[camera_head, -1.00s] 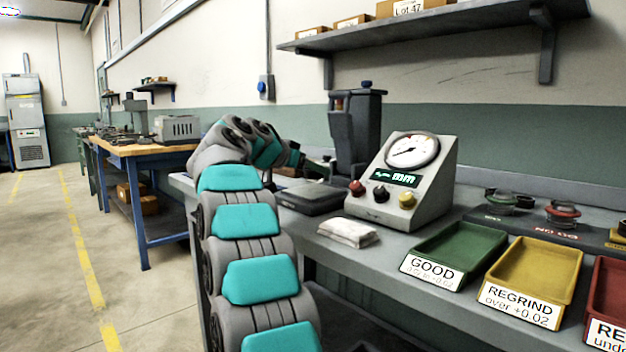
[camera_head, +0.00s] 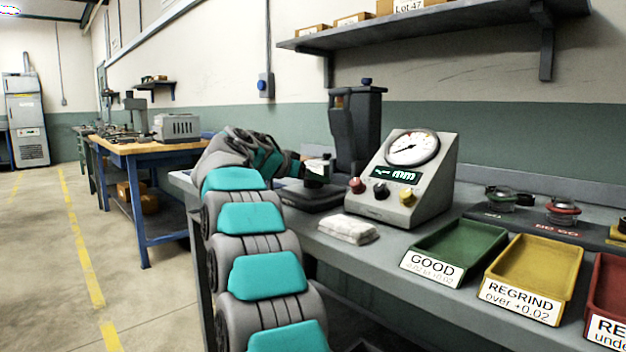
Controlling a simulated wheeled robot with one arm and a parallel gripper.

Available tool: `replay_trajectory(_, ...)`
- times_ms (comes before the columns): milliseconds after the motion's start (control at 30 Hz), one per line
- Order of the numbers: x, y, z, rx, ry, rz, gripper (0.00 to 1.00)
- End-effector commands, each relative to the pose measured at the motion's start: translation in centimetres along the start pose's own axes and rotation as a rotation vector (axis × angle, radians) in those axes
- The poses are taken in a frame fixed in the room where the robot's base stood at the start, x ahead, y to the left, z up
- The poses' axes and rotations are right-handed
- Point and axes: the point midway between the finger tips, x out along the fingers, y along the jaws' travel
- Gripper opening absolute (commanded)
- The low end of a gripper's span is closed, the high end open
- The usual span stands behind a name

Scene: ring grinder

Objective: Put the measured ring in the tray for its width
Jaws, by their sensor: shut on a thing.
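My gripper (camera_head: 316,172) is at the gauge stand (camera_head: 356,135), just above its dark base plate. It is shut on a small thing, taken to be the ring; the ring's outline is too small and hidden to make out. The grey gauge box (camera_head: 425,202) has a round dial and a display that shows dashes and "mm". A green tray marked GOOD (camera_head: 489,236), a yellow tray marked REGRIND, over +0.02 (camera_head: 570,270), and a red tray (camera_head: 596,300), cut off by the frame, stand in a row at the bench's front right. All visible tray floors look empty.
A folded white cloth (camera_head: 348,229) lies on the grey bench before the gauge box. A dark rack (camera_head: 535,224) with several round gauges stands behind the trays. A shelf with boxes (camera_head: 440,27) hangs above. A wooden-topped bench (camera_head: 150,148) is at the left.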

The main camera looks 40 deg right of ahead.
Motion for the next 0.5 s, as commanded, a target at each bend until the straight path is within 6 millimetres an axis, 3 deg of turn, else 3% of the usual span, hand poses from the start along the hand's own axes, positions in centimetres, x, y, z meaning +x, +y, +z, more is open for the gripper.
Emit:
replay_trajectory(133,0.2,0.02,0.38,0.001,0.001,0.001,0.0)
replay_trajectory(167,0.14,0.02,0.26,0.001,0.0,0.001,0.67)
replay_trajectory(400,0.12,0.01,0.24,0.0,0.0,0.0,0.94)
replay_trajectory(500,0.12,0.01,0.25,0.0,0.0,0.0,0.94)
